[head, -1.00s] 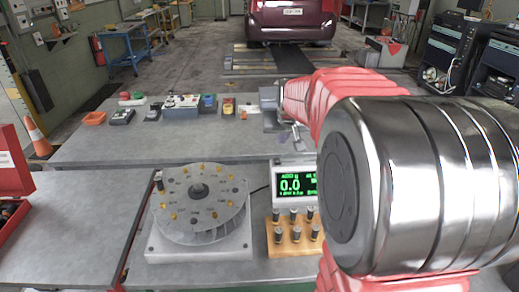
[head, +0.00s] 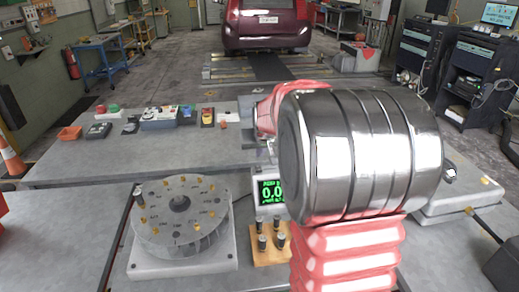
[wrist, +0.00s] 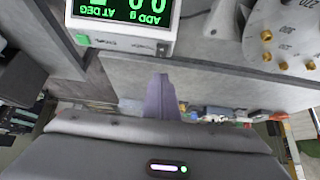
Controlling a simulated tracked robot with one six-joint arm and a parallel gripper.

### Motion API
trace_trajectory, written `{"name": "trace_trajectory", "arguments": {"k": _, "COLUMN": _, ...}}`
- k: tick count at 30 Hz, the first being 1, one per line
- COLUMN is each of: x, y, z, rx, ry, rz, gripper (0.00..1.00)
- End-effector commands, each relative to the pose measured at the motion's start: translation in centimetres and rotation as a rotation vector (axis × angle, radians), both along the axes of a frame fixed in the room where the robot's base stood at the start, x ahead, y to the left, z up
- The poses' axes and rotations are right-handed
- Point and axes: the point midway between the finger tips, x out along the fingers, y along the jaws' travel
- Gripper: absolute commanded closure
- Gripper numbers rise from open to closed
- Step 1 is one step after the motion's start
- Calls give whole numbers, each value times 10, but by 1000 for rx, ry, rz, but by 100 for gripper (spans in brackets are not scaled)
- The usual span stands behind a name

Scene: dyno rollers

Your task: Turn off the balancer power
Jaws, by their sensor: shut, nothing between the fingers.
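The balancer's display unit (head: 271,190) has a lit green readout. My arm covers its right part in the head view.
A wooden block (head: 268,252) with several dark weights stands in front of the display. A grey platform (head: 455,190) is at the right. A car stands behind.

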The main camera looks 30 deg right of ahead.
Motion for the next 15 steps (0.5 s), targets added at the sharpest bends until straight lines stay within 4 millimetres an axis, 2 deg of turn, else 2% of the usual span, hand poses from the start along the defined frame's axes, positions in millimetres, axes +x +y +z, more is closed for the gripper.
{"name": "trace_trajectory", "arguments": {"k": 9, "x": 21, "y": -10, "z": -32, "rx": 1, "ry": 2, "rz": 0, "gripper": 100}}
{"name": "trace_trajectory", "arguments": {"k": 15, "x": 18, "y": -9, "z": -59, "rx": 1, "ry": 2, "rz": -1, "gripper": 100}}
